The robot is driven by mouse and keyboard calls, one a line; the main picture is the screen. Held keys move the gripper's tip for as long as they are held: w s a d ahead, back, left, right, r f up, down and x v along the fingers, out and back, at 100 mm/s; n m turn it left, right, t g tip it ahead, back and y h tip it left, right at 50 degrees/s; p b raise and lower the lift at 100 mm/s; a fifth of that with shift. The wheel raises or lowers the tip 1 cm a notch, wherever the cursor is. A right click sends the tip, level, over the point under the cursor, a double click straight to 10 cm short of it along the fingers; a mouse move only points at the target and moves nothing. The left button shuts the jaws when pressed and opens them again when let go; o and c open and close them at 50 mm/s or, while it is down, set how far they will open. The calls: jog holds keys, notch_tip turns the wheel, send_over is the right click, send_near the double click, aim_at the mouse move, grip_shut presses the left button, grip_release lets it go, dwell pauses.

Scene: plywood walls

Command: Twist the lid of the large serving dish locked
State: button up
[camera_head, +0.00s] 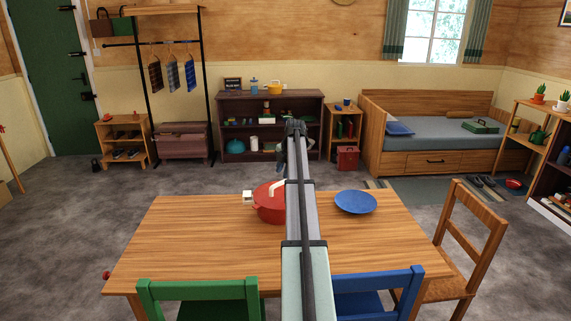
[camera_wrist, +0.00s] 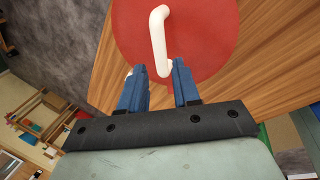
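The large serving dish (camera_head: 264,208) is red and round and stands on the wooden table, partly hidden behind my arm in the head view. Its red lid (camera_wrist: 199,45) has a white bar handle (camera_wrist: 158,32), which also shows in the head view. A small white part (camera_head: 248,197) shows at the dish's left side. My gripper (camera_wrist: 159,68) has two blue fingers, spread apart over the lid. The near end of the handle shows between the fingertips, with a gap visible on at least one side.
A blue plate (camera_head: 355,202) lies on the table (camera_head: 190,243) to the right of the dish. A green chair (camera_head: 200,290) and a blue chair (camera_head: 375,283) stand at the near edge, a wooden chair (camera_head: 470,240) at the right. The table's left part is clear.

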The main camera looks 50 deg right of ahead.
aim_at(280, 183)
jog(key=x, duration=0.8)
jog(key=shift+f, duration=0.1)
grip_shut()
jog(key=shift+m+h, duration=0.5)
jog(key=shift+m, duration=0.9)
jog(key=shift+m, duration=0.6)
jog(key=shift+m+h, duration=0.3)
jog(key=shift+m, duration=0.5)
